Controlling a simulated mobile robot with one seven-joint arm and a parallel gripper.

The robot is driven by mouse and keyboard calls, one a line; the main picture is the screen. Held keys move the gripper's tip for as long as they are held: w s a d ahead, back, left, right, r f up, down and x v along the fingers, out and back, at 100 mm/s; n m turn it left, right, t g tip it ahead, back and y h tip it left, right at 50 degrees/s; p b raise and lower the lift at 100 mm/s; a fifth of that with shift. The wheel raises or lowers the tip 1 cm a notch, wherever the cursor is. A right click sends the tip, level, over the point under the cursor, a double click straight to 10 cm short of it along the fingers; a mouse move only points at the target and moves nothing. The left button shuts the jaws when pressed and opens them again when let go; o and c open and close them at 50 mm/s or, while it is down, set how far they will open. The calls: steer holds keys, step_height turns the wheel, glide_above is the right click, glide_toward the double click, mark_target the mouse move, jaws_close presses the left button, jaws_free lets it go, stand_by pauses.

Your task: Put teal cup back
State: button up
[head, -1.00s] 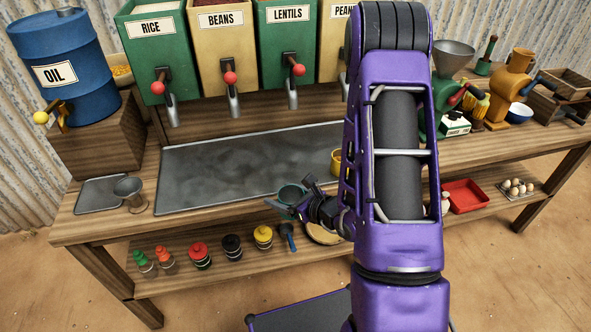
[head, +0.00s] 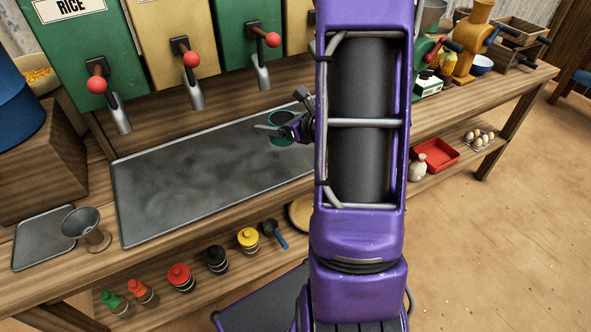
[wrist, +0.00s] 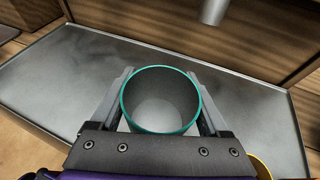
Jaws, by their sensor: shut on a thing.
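My gripper (head: 277,130) is shut on the teal cup (head: 281,121). In the wrist view the cup (wrist: 161,72) sits upright between the two fingers, its round teal rim facing the camera and its grey inside looking empty. The cup is over the right part of the grey metal tray (head: 190,190), below the dispenser spouts. I cannot tell whether its base touches the tray. The tray also fills much of the wrist view (wrist: 60,70). Part of a yellow cup (wrist: 261,166) shows at the lower right of the wrist view.
Dispensers with red-knobbed taps stand behind the tray; one spout (wrist: 213,12) hangs ahead of the cup. Several bottles, a blue scoop (head: 275,234) and a red bin (head: 436,155) are on the lower shelf.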

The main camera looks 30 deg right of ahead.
steer(key=d+h, duration=0.1)
steer(key=d, duration=0.3)
steer(key=b, duration=0.2)
glide_above(291, 155)
steer(key=shift+m, duration=0.4)
step_height(291, 155, down, 4)
steer(key=shift+f, duration=0.25)
steer(key=shift+f+b, duration=0.35)
steer(key=shift+f, duration=1.65)
